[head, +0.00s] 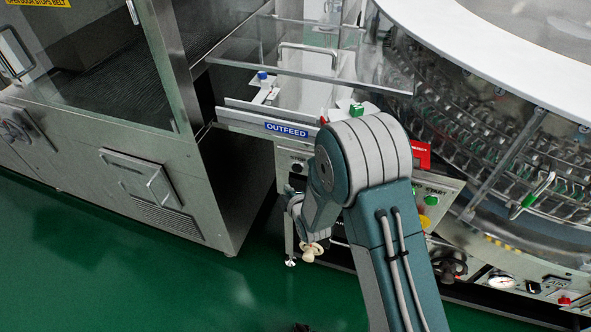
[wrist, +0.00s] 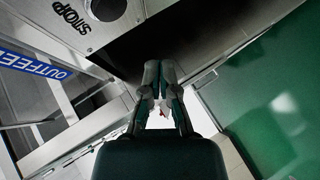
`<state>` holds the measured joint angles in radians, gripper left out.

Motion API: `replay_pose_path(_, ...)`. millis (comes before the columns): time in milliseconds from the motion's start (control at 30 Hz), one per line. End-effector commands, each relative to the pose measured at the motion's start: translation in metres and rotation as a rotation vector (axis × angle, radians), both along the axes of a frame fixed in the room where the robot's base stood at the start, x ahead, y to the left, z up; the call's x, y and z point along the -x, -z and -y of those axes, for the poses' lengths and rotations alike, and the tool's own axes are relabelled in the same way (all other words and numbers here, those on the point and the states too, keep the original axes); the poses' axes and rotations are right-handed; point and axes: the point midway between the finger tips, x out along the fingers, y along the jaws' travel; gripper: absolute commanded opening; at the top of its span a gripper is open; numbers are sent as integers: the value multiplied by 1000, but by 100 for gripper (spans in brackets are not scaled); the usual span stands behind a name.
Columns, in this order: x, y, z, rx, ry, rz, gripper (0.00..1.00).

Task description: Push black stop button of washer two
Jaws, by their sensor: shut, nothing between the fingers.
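In the wrist view, my gripper (wrist: 158,75) is shut with its two fingertips together and nothing between them. A grey metal panel with the STOP label (wrist: 74,18) lies at the upper left. A dark round button (wrist: 108,7) beside that label is partly cut off by the top edge. The fingertips show below and right of it, apart from it in the picture. In the head view, my arm hides much of the control panel (head: 452,186), and I cannot make out the fingertips there. No washer number is readable.
The blue OUTFEED sign (head: 286,130) marks the tray edge above the panel; it also shows in the wrist view (wrist: 35,64). A green button (head: 431,200) is at the panel's right. A steel cabinet (head: 150,180) stands left. The green floor (head: 130,280) is clear.

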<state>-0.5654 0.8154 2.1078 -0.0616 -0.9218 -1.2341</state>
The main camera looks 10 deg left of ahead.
Motion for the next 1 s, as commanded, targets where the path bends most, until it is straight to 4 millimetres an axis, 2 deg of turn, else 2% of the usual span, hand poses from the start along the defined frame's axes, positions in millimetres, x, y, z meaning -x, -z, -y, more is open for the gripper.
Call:
replay_pose_path(200,-29,-1,3,-2,3,1,0)
replay_pose_path(400,-45,0,4,1,2,1,0)
replay_pose_path(1000,-49,0,4,1,1,0,0)
